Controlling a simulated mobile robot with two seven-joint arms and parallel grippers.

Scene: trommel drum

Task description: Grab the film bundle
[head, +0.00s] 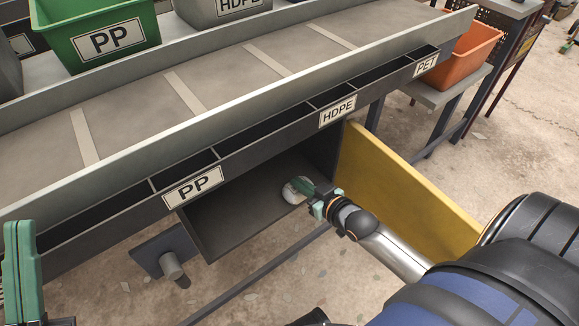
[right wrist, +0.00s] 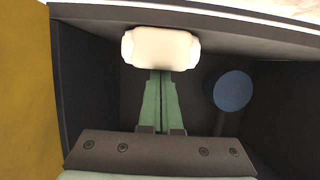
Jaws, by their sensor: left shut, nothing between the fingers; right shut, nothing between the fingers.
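A whitish rounded bundle, which looks like the film bundle (head: 296,189), lies in the dark open compartment under the conveyor. In the right wrist view it is a pale, short roll (right wrist: 160,48) lying crosswise just beyond the fingertips. My right gripper (head: 306,188) reaches into the compartment and partly covers the bundle in the head view. Its green fingers (right wrist: 160,76) are together, empty, with tips at the bundle's near side; I cannot tell if they touch. My left gripper (head: 22,270) is shut and empty at the lower left edge, far from the bundle.
The compartment (head: 235,225) has dark walls, with a yellow panel (head: 400,190) standing at its right. A blue disc on a stem (right wrist: 232,90) is beside the fingers. Above runs the conveyor with slots labelled PP, HDPE (head: 337,111) and PET. An orange bin (head: 468,55) stands at right.

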